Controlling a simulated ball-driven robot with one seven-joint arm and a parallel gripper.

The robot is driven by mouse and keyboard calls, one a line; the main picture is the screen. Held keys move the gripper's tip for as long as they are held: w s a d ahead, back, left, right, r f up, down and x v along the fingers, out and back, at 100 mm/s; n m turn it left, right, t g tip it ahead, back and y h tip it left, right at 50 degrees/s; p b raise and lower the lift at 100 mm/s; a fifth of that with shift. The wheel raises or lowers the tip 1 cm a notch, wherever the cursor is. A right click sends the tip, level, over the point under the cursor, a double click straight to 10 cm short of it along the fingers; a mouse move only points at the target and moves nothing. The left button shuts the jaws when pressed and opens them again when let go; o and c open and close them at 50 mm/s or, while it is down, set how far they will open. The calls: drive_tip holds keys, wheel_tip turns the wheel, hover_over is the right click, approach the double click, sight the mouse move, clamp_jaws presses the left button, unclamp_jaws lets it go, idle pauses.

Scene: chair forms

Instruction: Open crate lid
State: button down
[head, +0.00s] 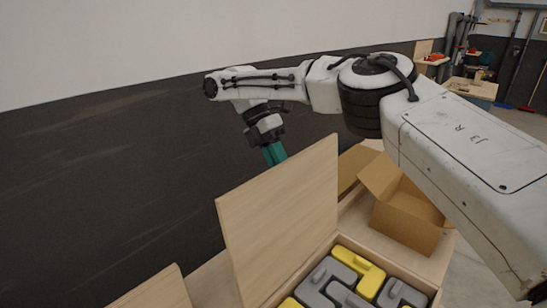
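A light wooden crate (390,262) stands at the bottom of the head view, its near part cut off by the frame. Its flat wooden lid (285,215) is raised and stands steeply up along the crate's left side, so the inside shows. Several grey (325,279) and yellow (358,267) blocky pieces lie in the crate. My gripper (274,154) with teal fingers points down just above and behind the lid's upper edge. The fingers look close together, but the gap between them is not clear. The fingertips are near the lid's edge; I cannot tell whether they touch it.
An open cardboard box (405,222) stands behind the crate on the right, with another brown box (354,170) beside it. A wooden board (158,290) shows at the bottom left. A dark wall (110,190) runs behind the lid. A workbench (470,90) stands far off at upper right.

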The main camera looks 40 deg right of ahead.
drive_tip(key=shift+w+a+f, duration=0.15)
drive_tip(key=shift+f, duration=0.45)
drive_tip(key=c, duration=1.4)
unclamp_jaws()
drive_tip(key=shift+o, duration=1.4)
drive_tip(key=shift+r, duration=0.2)
drive_tip(key=shift+r, duration=0.1)
